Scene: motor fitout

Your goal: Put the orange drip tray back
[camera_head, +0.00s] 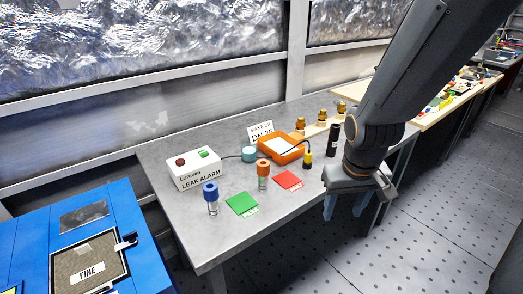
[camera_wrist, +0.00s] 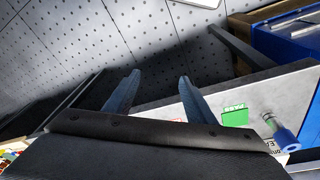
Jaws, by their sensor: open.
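The orange drip tray (camera_head: 292,158) sits on the grey workbench (camera_head: 222,232), with a white surface or sheet showing inside its rim. It is behind the red square (camera_head: 288,180) and in front of the "MAKE UP DN 25" sign (camera_head: 261,131). My gripper (camera_head: 346,205) is to the right of the tray, out past the bench's front edge, pointing down. Its two blue fingers are apart with nothing between them. The open fingers also show in the wrist view (camera_wrist: 160,80), over the floor and bench edge. The tray cannot be made out in the wrist view.
A white leak alarm box (camera_head: 194,172), a teal disc (camera_head: 249,154) with a cable, blue-capped (camera_head: 212,198) and orange-capped (camera_head: 263,175) vials, a green square (camera_head: 242,204), a yellow-and-black plug (camera_head: 308,158) and a black cylinder (camera_head: 332,140) crowd the bench. Brass fittings (camera_head: 322,116) stand behind.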

